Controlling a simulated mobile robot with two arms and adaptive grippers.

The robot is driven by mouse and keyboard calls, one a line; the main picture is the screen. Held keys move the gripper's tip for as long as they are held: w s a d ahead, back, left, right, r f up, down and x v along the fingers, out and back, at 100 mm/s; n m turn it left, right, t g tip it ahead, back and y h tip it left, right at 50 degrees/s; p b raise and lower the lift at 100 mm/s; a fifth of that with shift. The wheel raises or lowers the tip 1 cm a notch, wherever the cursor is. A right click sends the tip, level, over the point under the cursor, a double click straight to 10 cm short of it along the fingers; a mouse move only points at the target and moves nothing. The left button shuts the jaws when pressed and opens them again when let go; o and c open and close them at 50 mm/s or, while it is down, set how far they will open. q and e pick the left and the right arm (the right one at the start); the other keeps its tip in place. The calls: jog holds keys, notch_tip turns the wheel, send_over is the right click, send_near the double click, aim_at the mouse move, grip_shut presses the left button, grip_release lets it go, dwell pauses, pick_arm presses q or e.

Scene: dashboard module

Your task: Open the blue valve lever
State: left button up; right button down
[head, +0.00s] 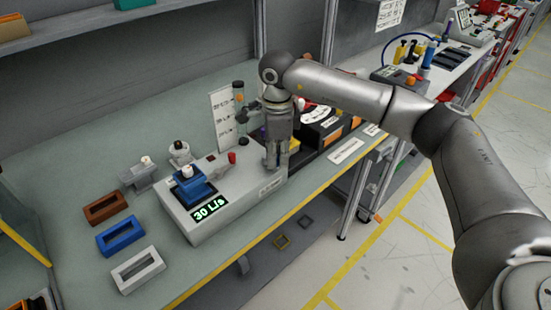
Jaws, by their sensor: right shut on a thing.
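A grey dashboard module (228,212) stands on the workbench, with a lit green display reading 30 L/s on its front. My right gripper (274,163) points down over the right end of the module, apart from the blue part. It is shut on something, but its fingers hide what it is. My left gripper is not in view.
Brown (106,207), blue (121,236) and white (137,270) frames lie left of the module. A grey stand (140,174) is behind them. A clear tube (239,99) and white panel (223,117) stand behind the module. Open floor is at the right.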

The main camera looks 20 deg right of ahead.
aim_at(278, 157)
dwell(0.4)
jog(key=c, duration=1.4)
grip_release()
jog(key=shift+d, duration=0.1)
jog(key=shift+r, duration=0.1)
jog(key=shift+r, duration=0.25)
notch_tip(278, 157, up, 11)
jog(key=shift+r, duration=0.2)
jog(key=shift+f, duration=0.1)
